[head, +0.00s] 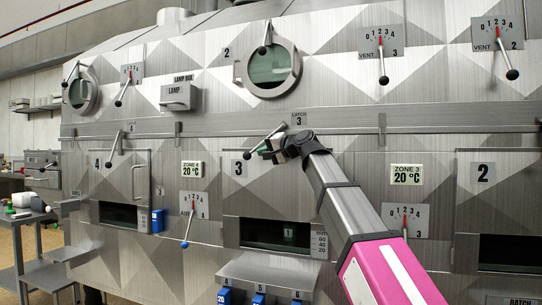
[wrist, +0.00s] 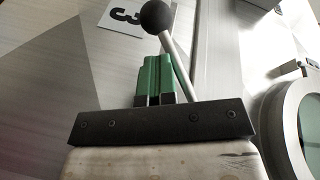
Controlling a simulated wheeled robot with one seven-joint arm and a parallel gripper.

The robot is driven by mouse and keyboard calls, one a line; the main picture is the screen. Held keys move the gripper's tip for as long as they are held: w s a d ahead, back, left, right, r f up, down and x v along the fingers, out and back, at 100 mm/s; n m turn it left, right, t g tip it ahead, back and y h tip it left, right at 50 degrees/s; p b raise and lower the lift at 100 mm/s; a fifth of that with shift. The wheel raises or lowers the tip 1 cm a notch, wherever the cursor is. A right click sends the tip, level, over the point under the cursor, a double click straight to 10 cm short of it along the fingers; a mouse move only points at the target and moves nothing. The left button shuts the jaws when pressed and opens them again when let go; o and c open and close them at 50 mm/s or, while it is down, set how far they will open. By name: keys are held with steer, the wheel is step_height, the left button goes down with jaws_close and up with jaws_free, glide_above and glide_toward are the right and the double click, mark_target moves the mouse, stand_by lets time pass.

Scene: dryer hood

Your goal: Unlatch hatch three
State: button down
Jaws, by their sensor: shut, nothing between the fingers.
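Hatch three (head: 262,195) is the steel panel marked 3 in the middle of the head view, shut, with a dark window slot below.
A round porthole (head: 270,70) sits above, also at the right of the wrist view. Hatch 4 (head: 118,175) is to the left and hatch 2 (head: 482,190) to the right. A shelf (head: 268,270) with blue tags juts out below hatch three. Vent levers line the top.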

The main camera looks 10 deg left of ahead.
steer(key=a+r+y, duration=0.1)
steer(key=a+t+y, duration=0.1)
steer(key=shift+w+r+m+y, duration=0.1)
steer(key=shift+r+m+y, duration=0.2)
steer(key=shift+r+m, duration=0.1)
steer(key=shift+a+r+m+t+y, duration=0.65)
steer(key=shift+a+r+y, duration=0.25)
steer(key=shift+r+y, duration=0.3)
steer(key=shift+w+a+r, duration=0.1)
steer(key=shift+a+r, duration=0.15)
steer(key=shift+r, duration=0.4)
steer(key=shift+a+r, duration=0.2)
steer(key=shift+r, duration=0.4)
